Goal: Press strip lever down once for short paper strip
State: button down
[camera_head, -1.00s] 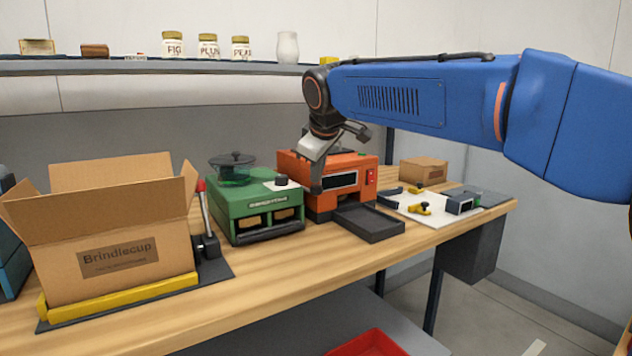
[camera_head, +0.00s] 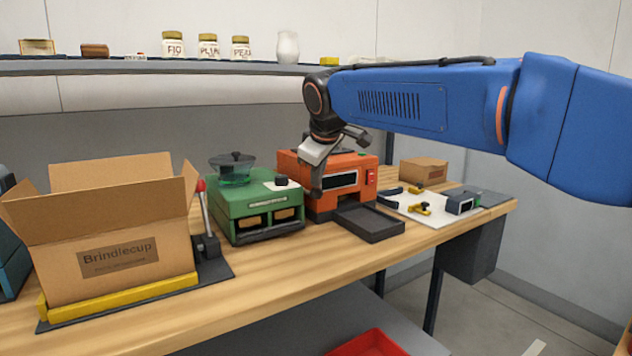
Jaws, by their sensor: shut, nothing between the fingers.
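A thin upright lever (camera_head: 204,209) with a red knob stands on a dark base between the open carton and the green machine. I cannot tell whether it is the strip lever. The green machine (camera_head: 240,210) has a clear round bowl with a dark lid and a black knob on top. The orange machine (camera_head: 294,172) has a dark front window and a red switch panel. My gripper (camera_head: 316,189) points down, shut and empty, in front of the orange machine's left front. Whether it touches the machine cannot be seen. No paper strip is clearly visible.
An open "Brindlecup" carton (camera_head: 125,230) fills the left, behind a yellow rail. A dark tray (camera_head: 370,223) lies before the orange machine. Small tools lie on a white board (camera_head: 415,212) at right. Bare wood runs along the table's front edge. Jars line the back shelf.

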jog(key=shift+s+d+f, duration=0.1)
jog(key=shift+s+f, duration=0.1)
jog(key=shift+f, duration=1.25)
dwell(1.7)
jog(key=shift+r, duration=0.15)
dwell(0.4)
jog(key=shift+w+a+r, duration=0.1)
jog(key=shift+w+r, duration=0.05)
jog(key=shift+r, duration=0.85)
jog(key=shift+w+a+r, duration=0.1)
jog(key=shift+r, duration=0.9)
jog(key=shift+w+a+r, duration=0.1)
jog(key=shift+w+r, duration=0.05)
jog(key=shift+r, duration=0.85)
jog(key=shift+w+a+r, duration=0.1)
jog(key=shift+w+r, duration=0.05)
jog(key=shift+r, duration=1.1)
jog(key=shift+w+a+r, duration=0.1)
jog(key=shift+w+r, duration=0.05)
jog(key=shift+r, duration=1.05)
